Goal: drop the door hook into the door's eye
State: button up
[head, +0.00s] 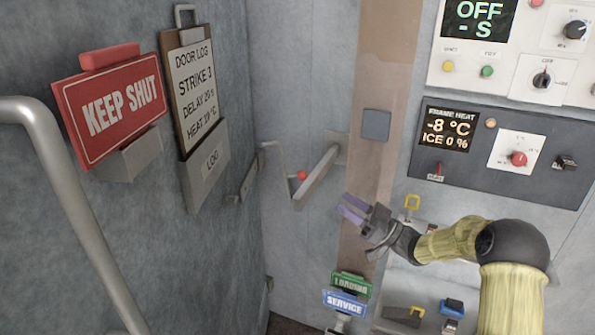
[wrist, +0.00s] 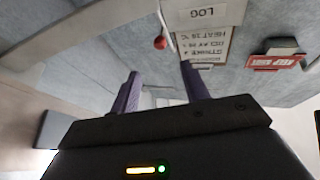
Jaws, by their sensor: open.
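The door hook (head: 318,177) is a grey metal bar with a red ball knob (head: 301,175). It slopes down and left from a plate on the wall beside the brown post, and a thin bent rod shows at its left end. In the wrist view, the red knob (wrist: 160,43) shows above and between my fingers. A small grey metal fitting (head: 247,180) on the door's edge may be the eye; its opening cannot be made out. My gripper (head: 351,208), with purple fingers, is open and empty, below and right of the hook, apart from it.
The door at left carries a red KEEP SHUT sign (head: 110,107), a door log board (head: 193,85) and a long handle (head: 85,215). Control panels (head: 490,150) are at right. LOADING and SERVICE tags (head: 346,302) hang below my gripper.

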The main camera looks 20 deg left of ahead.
aim_at(302, 171)
jog(key=p+x, duration=0.6)
jog(key=x, duration=0.8)
jog(key=shift+a+r, duration=0.25)
jog(key=shift+r, duration=0.1)
jog(key=shift+a+r, duration=0.1)
jog(key=shift+a, duration=0.55)
grip_shut()
jog(key=shift+d+r, duration=0.1)
